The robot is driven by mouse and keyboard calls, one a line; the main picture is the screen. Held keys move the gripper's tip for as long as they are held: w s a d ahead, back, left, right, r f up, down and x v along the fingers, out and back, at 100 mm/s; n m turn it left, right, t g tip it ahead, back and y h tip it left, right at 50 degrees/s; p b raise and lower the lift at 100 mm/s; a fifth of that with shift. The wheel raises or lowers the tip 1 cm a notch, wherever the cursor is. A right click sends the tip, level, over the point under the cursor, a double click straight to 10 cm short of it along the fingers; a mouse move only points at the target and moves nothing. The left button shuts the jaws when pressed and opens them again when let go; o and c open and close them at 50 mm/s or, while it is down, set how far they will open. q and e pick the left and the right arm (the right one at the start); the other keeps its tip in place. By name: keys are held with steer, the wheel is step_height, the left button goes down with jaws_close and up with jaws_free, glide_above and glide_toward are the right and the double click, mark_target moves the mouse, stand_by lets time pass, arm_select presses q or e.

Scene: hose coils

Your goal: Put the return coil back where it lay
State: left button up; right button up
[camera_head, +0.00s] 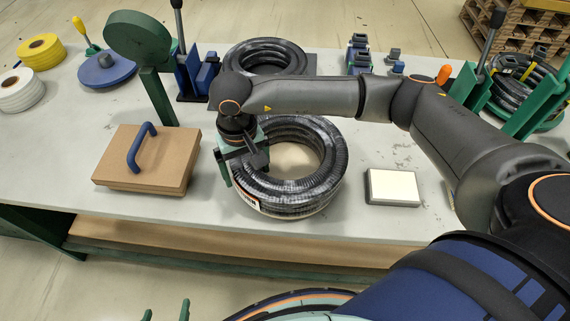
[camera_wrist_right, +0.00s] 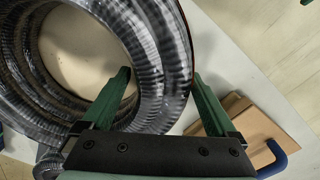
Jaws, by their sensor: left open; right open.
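A large dark ribbed hose coil (camera_head: 318,180) lies flat on the grey bench, with a printed label on its near left side. I cannot tell whether it is the return coil. Another dark coil (camera_head: 270,45) lies at the back of the bench. My right gripper (camera_head: 241,170) is open at the front coil's left side. In the right wrist view, one finger is on the ring's inner side and the other on its outer side, with the coil (camera_wrist_right: 155,60) between them. My left gripper (camera_head: 166,310) is open and empty, low in front of the bench.
A cardboard box (camera_head: 170,172) with a blue handle stands left of the coil. A pale pad (camera_head: 393,187) lies to its right. A green post with a round head (camera_head: 138,38) rises behind the box. More hose sits in a green stand (camera_head: 545,105) at the right.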

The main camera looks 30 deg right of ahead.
stand_by(0.4)
steer(key=shift+b, duration=0.4)
steer(key=shift+b, duration=0.4)
jaws_close()
stand_by(0.8)
steer(key=shift+w+d+r, duration=0.1)
steer(key=shift+r, duration=0.65)
stand_by(0.3)
steer(key=shift+r, duration=0.15)
steer(key=shift+r+p, duration=1.15)
steer(key=shift+r, duration=1.65)
